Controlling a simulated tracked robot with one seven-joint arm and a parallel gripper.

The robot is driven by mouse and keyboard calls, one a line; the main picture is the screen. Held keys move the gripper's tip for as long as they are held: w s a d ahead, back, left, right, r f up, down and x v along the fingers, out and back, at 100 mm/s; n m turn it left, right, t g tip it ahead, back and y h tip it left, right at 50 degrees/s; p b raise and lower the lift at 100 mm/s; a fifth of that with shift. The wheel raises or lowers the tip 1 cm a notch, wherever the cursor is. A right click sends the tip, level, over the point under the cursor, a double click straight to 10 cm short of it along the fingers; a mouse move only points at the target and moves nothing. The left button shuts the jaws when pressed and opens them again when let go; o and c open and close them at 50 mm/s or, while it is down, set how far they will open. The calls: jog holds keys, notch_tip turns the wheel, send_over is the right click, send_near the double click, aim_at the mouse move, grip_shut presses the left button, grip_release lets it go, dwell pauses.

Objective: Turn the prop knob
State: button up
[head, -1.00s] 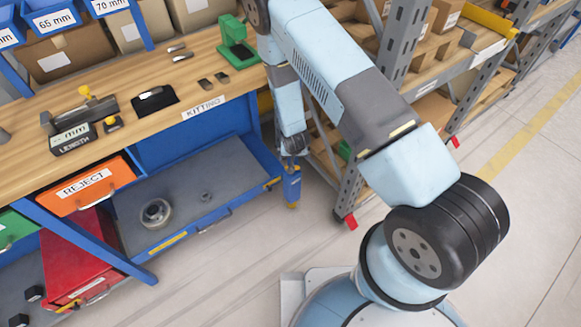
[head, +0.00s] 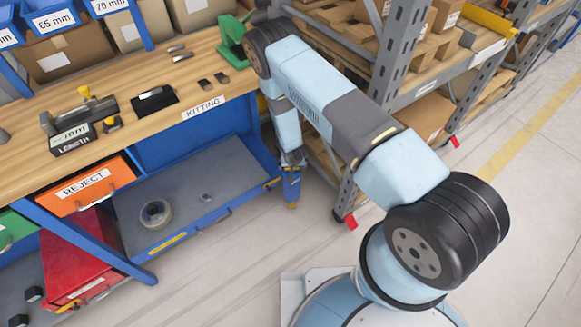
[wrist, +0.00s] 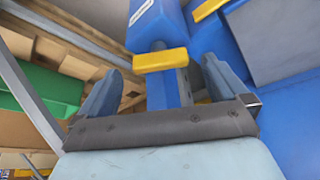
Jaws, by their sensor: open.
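The prop knob (wrist: 160,60) is a yellow bar on a blue upright post (wrist: 163,92) in the wrist view. A blue block with a white label sits just beyond the bar. My gripper (wrist: 163,85) is open, with one grey-blue finger on each side of the post. I see gaps between the fingers and the bar, and no clear contact. The fingertips are too small there to tell apart.
The kitting bench (head: 140,75) stands at left, with an open blue drawer (head: 195,200) holding a tape roll (head: 156,213). A grey shelf rack (head: 375,130) with red feet stands close on the right. The floor in front is clear.

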jog(key=shift+x, duration=1.15)
jog(key=c, duration=1.1)
jog(key=shift+o, duration=0.2)
jog(key=shift+a, duration=0.3)
jog(key=shift+d, duration=0.15)
